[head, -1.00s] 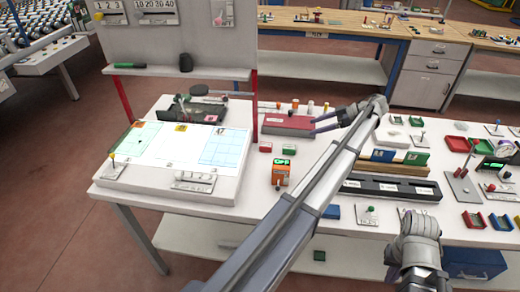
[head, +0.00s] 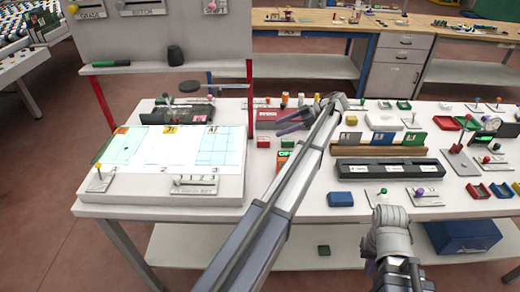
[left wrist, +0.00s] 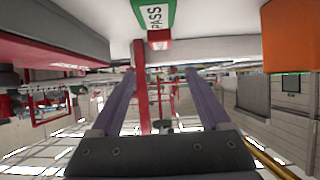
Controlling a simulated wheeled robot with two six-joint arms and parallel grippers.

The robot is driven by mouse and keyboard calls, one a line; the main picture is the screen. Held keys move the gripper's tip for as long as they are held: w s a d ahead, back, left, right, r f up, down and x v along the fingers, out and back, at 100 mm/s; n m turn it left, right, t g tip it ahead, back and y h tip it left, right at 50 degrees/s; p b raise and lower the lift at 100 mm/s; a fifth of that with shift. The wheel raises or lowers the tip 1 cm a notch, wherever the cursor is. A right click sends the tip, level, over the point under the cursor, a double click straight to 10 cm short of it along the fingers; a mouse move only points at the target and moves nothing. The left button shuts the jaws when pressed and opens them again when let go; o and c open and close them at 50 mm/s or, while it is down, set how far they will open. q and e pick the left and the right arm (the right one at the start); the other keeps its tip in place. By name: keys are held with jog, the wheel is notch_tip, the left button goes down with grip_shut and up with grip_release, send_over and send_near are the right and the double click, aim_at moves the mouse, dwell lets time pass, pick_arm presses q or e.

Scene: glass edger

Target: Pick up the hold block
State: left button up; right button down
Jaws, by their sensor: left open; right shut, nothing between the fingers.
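I cannot read a hold label on any block. A small yellow block (head: 350,120) stands on the white table in the head view, right of my left forearm; it may be the hold block. My left gripper (head: 288,121) is open and empty, its purple fingers pointing left over the table, left of the yellow block. In the left wrist view nothing is between its fingers (left wrist: 160,78); a green block marked PASS (left wrist: 153,14) and a red block (left wrist: 160,40) show beyond them. My right gripper (head: 369,267) is shut and empty near the front edge.
My left forearm covers part of the table's middle. A red block (head: 263,142) lies left of it. A black tray (head: 390,170) and a file rack (head: 380,147) stand right. A white sloped board (head: 190,185) fills the left side.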

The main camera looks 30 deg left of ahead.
aim_at(265, 140)
pick_arm(q)
notch_tip(265, 140, down, 3)
jog(key=shift+f+b, duration=0.2)
jog(key=shift+b, duration=1)
jog(key=shift+s+a, duration=0.1)
jog(key=shift+b+x, duration=0.6)
jog(key=shift+x, duration=0.6)
jog(key=b+x, duration=0.2)
jog(key=x, duration=0.3)
jog(key=shift+s+a+r, duration=0.15)
jog(key=shift+s, duration=0.05)
grip_shut()
